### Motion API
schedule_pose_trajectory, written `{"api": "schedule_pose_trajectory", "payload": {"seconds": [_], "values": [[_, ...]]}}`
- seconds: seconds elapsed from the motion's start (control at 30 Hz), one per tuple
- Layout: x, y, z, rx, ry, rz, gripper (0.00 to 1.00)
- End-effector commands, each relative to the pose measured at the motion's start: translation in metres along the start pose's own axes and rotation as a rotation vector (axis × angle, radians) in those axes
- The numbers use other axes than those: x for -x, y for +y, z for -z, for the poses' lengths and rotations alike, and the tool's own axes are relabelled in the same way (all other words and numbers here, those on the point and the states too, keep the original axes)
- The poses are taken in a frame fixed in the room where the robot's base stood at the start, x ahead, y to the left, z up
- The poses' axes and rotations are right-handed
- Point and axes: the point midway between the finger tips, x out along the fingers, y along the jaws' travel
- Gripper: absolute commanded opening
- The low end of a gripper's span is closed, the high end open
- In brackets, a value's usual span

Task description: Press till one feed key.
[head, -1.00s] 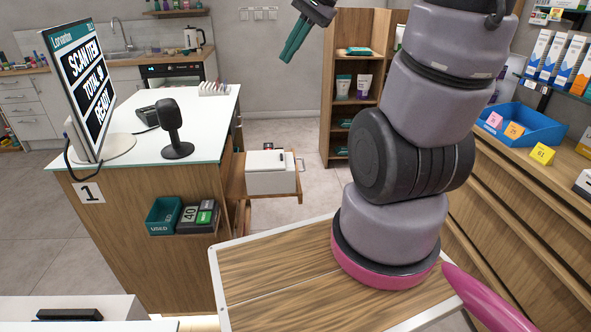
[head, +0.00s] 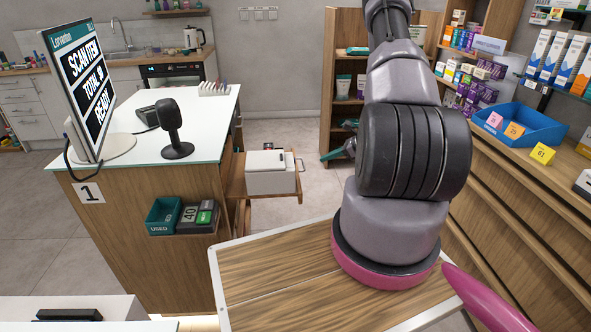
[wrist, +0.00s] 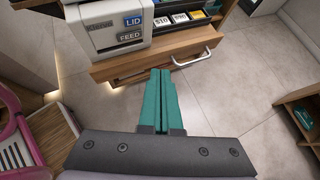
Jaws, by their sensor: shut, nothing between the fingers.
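The white printer box (head: 270,177) stands on a wooden shelf (head: 236,185) at the side of the counter marked 1 (head: 150,240). In the wrist view the printer (wrist: 103,25) is at the upper left. Its pale FEED key (wrist: 131,36) sits below the blue LID key (wrist: 133,20). My gripper (head: 331,156) has teal fingers and is to the right of the printer, apart from it, in the head view. In the wrist view my gripper (wrist: 160,72) is shut and empty, with its tips below and right of the FEED key.
A drawer front with a metal handle (wrist: 188,63) is just beyond my fingertips in the wrist view. A monitor (head: 82,85) and a black scanner (head: 172,130) stand on the counter. The floor beside it is clear.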

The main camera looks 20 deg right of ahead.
Motion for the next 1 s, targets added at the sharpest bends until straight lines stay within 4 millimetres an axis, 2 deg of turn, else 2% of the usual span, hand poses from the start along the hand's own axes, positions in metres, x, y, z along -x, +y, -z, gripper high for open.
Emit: {"api": "schedule_pose_trajectory", "payload": {"seconds": [0.03, 0.1, 0.23, 0.67, 1.0], "values": [[-0.003, 0.000, 0.015, -0.029, 0.002, 0.014, 0.00], [-0.005, -0.001, 0.027, -0.052, 0.004, 0.028, 0.00], [-0.006, -0.001, 0.034, -0.067, 0.006, 0.037, 0.00], [-0.012, 0.002, 0.029, -0.065, 0.005, 0.036, 0.00], [-0.044, 0.023, 0.004, -0.064, 0.005, 0.034, 0.00]]}}
